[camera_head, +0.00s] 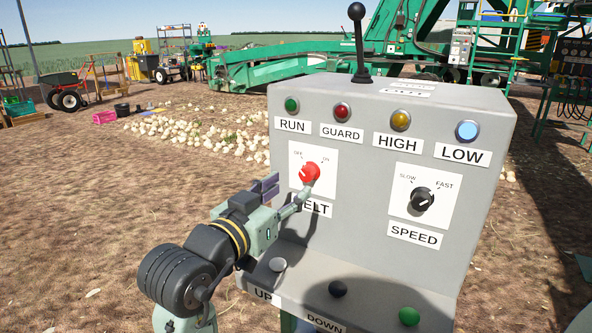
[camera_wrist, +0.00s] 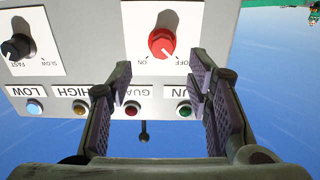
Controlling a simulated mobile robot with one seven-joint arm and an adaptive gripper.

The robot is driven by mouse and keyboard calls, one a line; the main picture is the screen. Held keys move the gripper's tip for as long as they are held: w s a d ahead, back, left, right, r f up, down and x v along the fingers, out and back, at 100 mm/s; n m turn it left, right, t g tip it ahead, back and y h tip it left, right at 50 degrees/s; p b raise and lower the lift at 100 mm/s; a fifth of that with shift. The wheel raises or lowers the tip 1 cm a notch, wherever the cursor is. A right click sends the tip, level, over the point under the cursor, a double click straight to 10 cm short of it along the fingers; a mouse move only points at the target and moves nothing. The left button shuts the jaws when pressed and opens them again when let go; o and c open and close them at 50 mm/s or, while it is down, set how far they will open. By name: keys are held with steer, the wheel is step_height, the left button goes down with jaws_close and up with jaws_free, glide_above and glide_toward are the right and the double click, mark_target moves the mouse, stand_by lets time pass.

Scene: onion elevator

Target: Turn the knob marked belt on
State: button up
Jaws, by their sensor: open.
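The red belt knob (camera_head: 311,173) sits on a white plate marked OFF and ON, on the front of a grey control box (camera_head: 375,120). In the upside-down wrist view, the red knob (camera_wrist: 162,42) shows a pale mark that seems to lean toward OFF. My gripper (camera_head: 290,187) is open and empty in front of this plate. In the wrist view its spread fingers (camera_wrist: 160,68) lie either side of the knob in the picture, with the knob beyond the tips. In the head view one finger overlaps the knob's lower edge and part of the BELT label; contact cannot be told.
A black speed knob (camera_head: 422,201) is to the right. A black lever (camera_head: 359,45) stands on top. Indicator lamps line the upper face; the LOW lamp (camera_head: 467,131) looks bright blue.

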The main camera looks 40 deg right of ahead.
mark_target(305, 175)
steer(key=p+x, duration=0.1)
steer(key=x, duration=0.7)
steer(key=shift+w+a, duration=0.1)
steer(key=shift+c, duration=0.2)
jaws_close()
